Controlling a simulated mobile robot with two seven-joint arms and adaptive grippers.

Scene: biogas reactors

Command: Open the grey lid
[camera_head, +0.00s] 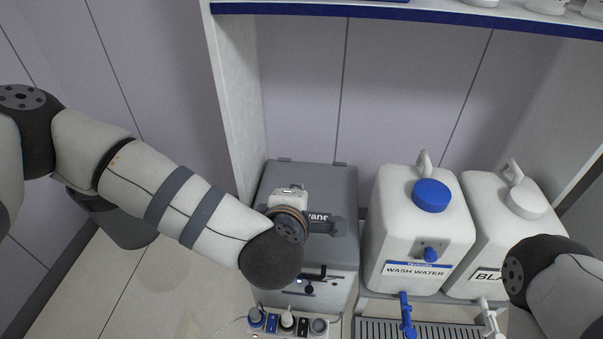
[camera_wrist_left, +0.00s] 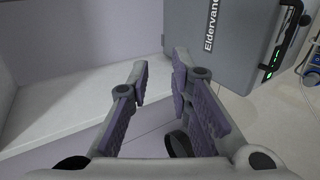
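The grey lid (camera_head: 285,175) tops a grey box in the middle of the head view, and it looks closed. Part of its "Eldervane" lettering shows beside my left arm. A black handle (camera_head: 312,273) is on the box's front. In the left wrist view the lid (camera_wrist_left: 230,45) fills the upper right, with the handle (camera_wrist_left: 285,40) and green lights at its edge. My left gripper (camera_head: 338,226) is over the lid, its hand partly hidden by my wrist. In the wrist view its fingers (camera_wrist_left: 160,70) are apart with nothing between them. My right gripper is out of view.
A wash water canister (camera_head: 415,235) with a blue cap and another white canister (camera_head: 500,225) stand right of the box. A white side panel (camera_head: 232,100) stands behind left, and a shelf (camera_head: 420,14) runs above.

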